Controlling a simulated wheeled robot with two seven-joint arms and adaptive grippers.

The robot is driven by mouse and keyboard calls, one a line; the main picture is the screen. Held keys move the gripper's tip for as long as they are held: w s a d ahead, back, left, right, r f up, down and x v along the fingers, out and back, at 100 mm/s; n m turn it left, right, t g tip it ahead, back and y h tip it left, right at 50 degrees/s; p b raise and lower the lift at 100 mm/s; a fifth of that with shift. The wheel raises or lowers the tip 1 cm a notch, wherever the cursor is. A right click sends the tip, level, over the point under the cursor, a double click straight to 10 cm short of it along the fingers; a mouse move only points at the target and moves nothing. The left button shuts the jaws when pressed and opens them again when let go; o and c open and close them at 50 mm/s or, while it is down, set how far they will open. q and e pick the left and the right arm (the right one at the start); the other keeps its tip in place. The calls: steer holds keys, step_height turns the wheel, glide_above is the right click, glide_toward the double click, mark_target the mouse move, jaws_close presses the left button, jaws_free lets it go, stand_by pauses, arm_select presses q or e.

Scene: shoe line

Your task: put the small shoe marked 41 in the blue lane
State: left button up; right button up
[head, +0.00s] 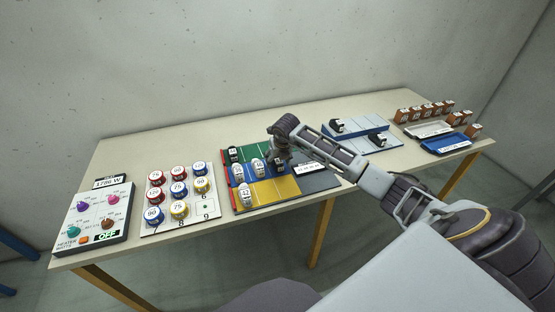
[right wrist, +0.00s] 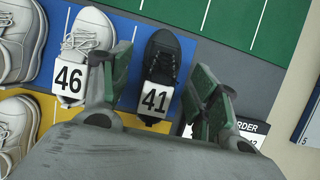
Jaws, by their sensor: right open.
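The small black shoe marked 41 (right wrist: 160,62) rests on the blue lane (right wrist: 132,32) near its end by the grey strip, toe away from me in the right wrist view. In the head view the shoe (head: 281,163) is partly hidden by my gripper. My right gripper (right wrist: 162,88) is open, with one finger on each side of the shoe; I cannot tell whether they touch it. In the head view the gripper (head: 278,152) is over the right part of the lane board. My left gripper is not in view.
A white shoe marked 46 (right wrist: 86,45) stands close to the left finger. Another white shoe (head: 244,194) is on the yellow lane (head: 280,190), and a dark one (head: 233,154) on the green lane. A label plate (head: 309,168) lies right of the lanes.

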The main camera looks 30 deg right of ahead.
steer(key=v, duration=1)
steer(key=shift+s+r, duration=0.1)
steer(key=shift+r, duration=0.2)
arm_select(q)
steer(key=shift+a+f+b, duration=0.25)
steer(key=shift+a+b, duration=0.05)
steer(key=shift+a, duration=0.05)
arm_select(e)
steer(key=shift+v, duration=0.8)
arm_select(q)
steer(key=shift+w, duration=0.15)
